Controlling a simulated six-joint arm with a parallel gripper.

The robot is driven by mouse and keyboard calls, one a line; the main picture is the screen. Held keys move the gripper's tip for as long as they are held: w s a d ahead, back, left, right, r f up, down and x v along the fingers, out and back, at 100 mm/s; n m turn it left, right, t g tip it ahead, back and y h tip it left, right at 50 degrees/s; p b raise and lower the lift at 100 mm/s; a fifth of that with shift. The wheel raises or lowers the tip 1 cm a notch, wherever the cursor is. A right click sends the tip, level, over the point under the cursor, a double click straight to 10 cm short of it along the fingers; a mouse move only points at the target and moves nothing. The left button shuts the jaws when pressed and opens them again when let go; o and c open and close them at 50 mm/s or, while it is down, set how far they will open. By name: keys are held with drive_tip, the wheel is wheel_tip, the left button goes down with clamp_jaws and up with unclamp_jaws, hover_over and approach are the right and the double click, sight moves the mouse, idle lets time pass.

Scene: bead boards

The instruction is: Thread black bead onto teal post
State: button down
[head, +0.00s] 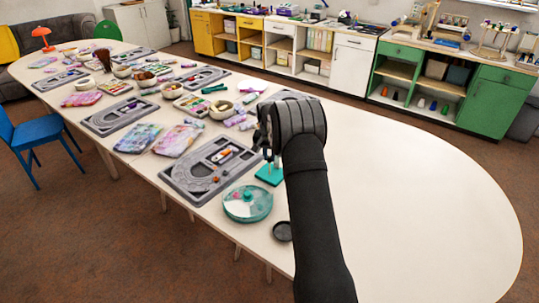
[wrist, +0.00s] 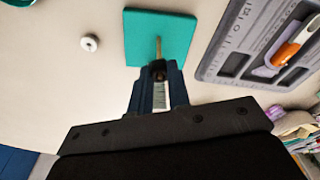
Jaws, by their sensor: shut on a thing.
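The teal post stand has a square teal base (wrist: 160,36) with a thin tan post (wrist: 158,47) rising from it. In the head view the base (head: 268,176) lies on the table, partly hidden by my arm. My gripper (wrist: 157,76) is shut on the black bead (wrist: 158,67), small and dark between the fingertips. The bead is in line with the post and appears at or close to its tip. I cannot tell whether the post enters the bead's hole. In the head view my gripper (head: 268,146) is above the base and the bead cannot be made out.
A white bead (wrist: 89,42) lies on the table beside the base. A grey bead board (head: 190,186) is close by, also seen in the wrist view (wrist: 232,50). A round teal-rimmed case (head: 248,204) and a black dish (head: 282,231) stand nearer. The table's right side is clear.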

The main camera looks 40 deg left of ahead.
drive_tip(key=c, duration=1.3)
unclamp_jaws()
drive_tip(key=r, duration=0.5)
drive_tip(key=s+r, duration=0.1)
drive_tip(key=r, duration=0.5)
drive_tip(key=s+r, duration=0.1)
drive_tip(key=r, duration=0.5)
drive_tip(key=shift+d+r, duration=0.15)
drive_tip(key=shift+d, duration=0.25)
drive_tip(key=f, duration=0.5)
drive_tip(key=w+f, duration=0.1)
drive_tip(key=f, duration=0.5)
drive_tip(key=w+f, duration=0.1)
drive_tip(key=f, duration=0.5)
drive_tip(key=shift+a+f, duration=0.2)
drive_tip(key=shift+a, duration=0.2)
drive_tip(key=shift+r, duration=0.15)
